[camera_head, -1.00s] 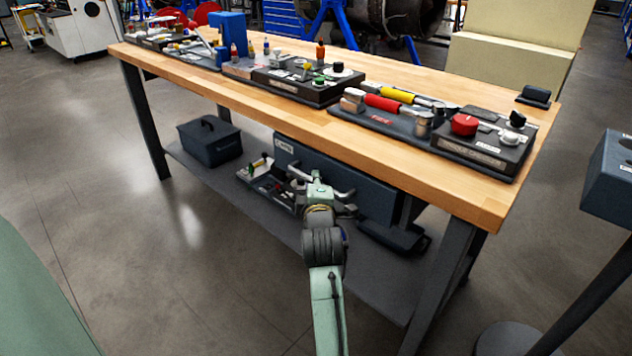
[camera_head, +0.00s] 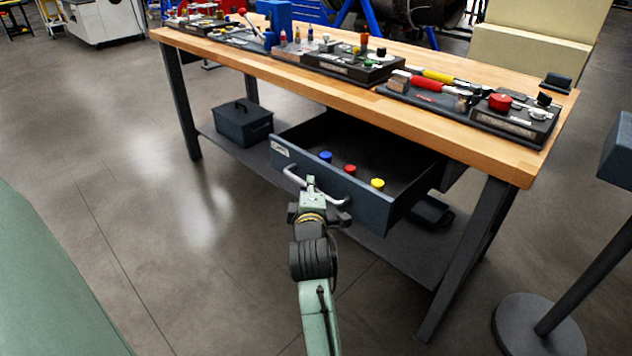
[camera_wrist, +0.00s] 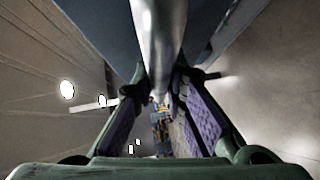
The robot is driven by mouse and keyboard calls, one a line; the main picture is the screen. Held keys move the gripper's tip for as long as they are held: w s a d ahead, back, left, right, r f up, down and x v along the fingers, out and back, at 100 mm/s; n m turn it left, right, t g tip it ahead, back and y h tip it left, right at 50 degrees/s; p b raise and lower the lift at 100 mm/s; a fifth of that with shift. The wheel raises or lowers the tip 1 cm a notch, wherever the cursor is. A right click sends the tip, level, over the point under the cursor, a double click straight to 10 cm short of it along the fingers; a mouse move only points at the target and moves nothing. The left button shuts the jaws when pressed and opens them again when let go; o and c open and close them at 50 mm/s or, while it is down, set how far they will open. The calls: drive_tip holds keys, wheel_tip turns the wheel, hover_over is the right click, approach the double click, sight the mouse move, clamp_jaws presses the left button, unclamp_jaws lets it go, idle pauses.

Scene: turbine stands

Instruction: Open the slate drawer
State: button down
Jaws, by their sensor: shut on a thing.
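The slate drawer (camera_head: 316,179) hangs under the wooden workbench and stands well out from it, open at the top.
The workbench top (camera_head: 400,112) carries several tool panels. A dark toolbox (camera_head: 243,123) sits on the lower shelf to the left. A bench leg (camera_head: 465,265) stands to the right, and a stand with a round base (camera_head: 540,325) beyond it.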

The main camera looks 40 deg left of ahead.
drive_tip(key=shift+s+a, duration=0.2)
drive_tip(key=shift+s, duration=2.65)
drive_tip(key=c, duration=1.6)
unclamp_jaws()
drive_tip(key=v, duration=0.7)
drive_tip(key=shift+s+d, duration=0.15)
drive_tip(key=shift+s, duration=0.05)
drive_tip(key=shift+r, duration=0.1)
